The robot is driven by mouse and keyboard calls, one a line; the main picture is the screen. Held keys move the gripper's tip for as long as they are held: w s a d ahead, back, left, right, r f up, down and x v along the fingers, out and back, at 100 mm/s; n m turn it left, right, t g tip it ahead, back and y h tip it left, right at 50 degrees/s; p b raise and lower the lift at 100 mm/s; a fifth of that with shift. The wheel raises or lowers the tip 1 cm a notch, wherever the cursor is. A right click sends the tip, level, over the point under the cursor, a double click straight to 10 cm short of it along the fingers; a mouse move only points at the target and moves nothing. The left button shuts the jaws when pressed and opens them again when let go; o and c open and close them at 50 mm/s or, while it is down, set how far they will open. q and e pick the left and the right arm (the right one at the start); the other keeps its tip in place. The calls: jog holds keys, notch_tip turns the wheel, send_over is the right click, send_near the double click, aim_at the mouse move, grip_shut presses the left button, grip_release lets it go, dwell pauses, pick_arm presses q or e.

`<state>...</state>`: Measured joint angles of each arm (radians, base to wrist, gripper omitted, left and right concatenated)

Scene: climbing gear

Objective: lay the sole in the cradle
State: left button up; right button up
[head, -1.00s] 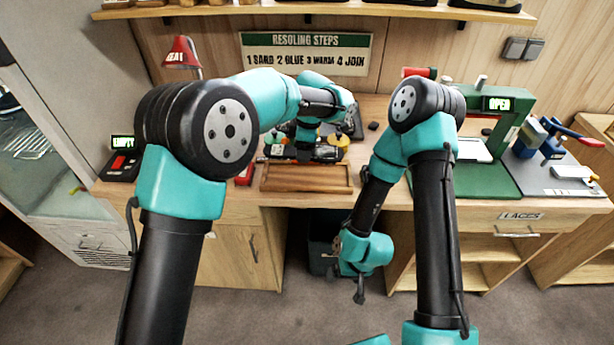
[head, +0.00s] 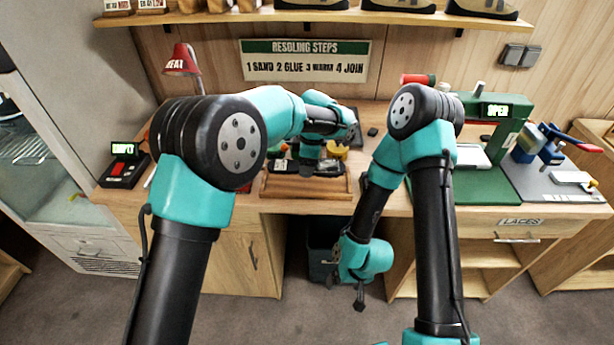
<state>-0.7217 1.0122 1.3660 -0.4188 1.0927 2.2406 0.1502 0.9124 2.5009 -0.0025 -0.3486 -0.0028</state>
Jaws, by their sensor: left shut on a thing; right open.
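My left gripper (head: 307,167) points down over the back of the wooden tray (head: 305,188) on the bench. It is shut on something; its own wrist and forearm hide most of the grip. A dark, flat thing (head: 327,169) shows just right of the fingers, and I cannot tell whether it is the sole or part of what lies behind the tray. My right gripper (head: 359,296) hangs open and empty below the bench's front edge. I cannot pick out the cradle for certain; a pale plate (head: 470,156) sits in the green press (head: 508,140) at the right.
A yellow round item (head: 341,152) stands behind the tray. A red lamp (head: 181,64) and a small box with a lit display (head: 123,163) are at the left. A blue clamp with a red handle (head: 535,141) is at the far right. A dark bin (head: 325,262) is below.

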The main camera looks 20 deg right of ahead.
aim_at(307, 183)
pick_arm(q)
jog(key=shift+f, duration=2.65)
jog(key=shift+f, duration=0.15)
jog(key=o, duration=0.8)
jog(key=shift+c, duration=0.2)
jog(key=r, duration=0.4)
jog(key=d+r, duration=0.1)
jog(key=r, duration=0.7)
jog(key=shift+s+d+r, duration=0.1)
jog(key=shift+s+d, duration=0.05)
jog(key=shift+s, duration=0.05)
